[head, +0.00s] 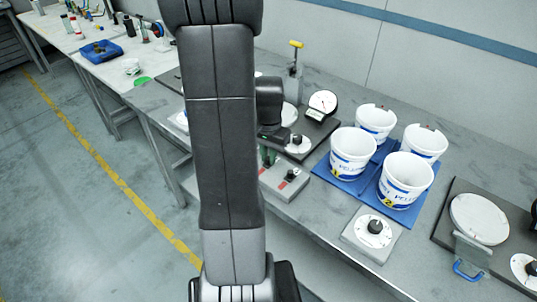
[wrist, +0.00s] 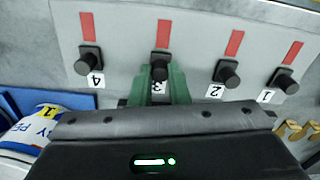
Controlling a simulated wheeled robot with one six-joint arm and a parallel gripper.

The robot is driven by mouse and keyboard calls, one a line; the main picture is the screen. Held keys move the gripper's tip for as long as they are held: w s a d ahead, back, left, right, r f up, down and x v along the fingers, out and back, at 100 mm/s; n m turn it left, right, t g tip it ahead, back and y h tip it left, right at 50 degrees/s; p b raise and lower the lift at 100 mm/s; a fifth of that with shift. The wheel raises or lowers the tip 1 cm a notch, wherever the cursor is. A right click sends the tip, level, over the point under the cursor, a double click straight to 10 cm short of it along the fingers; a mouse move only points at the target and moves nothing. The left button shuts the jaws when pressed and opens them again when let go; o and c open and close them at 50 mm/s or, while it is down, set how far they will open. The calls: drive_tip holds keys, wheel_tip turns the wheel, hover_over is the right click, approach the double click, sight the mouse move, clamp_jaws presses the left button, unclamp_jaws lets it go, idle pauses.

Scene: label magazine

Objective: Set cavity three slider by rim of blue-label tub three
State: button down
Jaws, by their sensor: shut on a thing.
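In the wrist view a grey slider panel (wrist: 120,30) carries a row of black slider knobs, each below a red strip and beside a number label. My gripper (wrist: 160,76) has green fingers closed on the cavity three slider (wrist: 161,54), whose label shows between the fingers. In the head view the panel (head: 290,184) lies near the bench edge, and my green fingertips (head: 268,156) show at its far-left end, partly hidden by my arm. White tubs with blue labels stand on a blue base (head: 355,186). Tub one (head: 352,153) and tub two (head: 405,180) face front; the rear tubs' numbers are hidden.
A dial box (head: 372,236) stands in front of the tubs. A dial gauge (head: 322,103) stands behind the panel. A dark plate with a white disc (head: 479,218) lies at right. In the wrist view, a tub and its blue base are close to my gripper's left.

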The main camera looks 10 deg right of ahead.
drive_tip(key=shift+s+a+b, duration=0.2)
drive_tip(key=shift+s+a, duration=0.4)
drive_tip(key=shift+a, duration=0.15)
drive_tip(key=shift+s+a+b, duration=0.2)
drive_tip(key=shift+s+a, duration=0.35)
drive_tip(key=shift+a, duration=0.2)
drive_tip(key=c, duration=1.4)
unclamp_jaws()
drive_tip(key=shift+o, duration=0.2)
wheel_tip(320, 180, up, 14)
drive_tip(key=shift+f, duration=0.15)
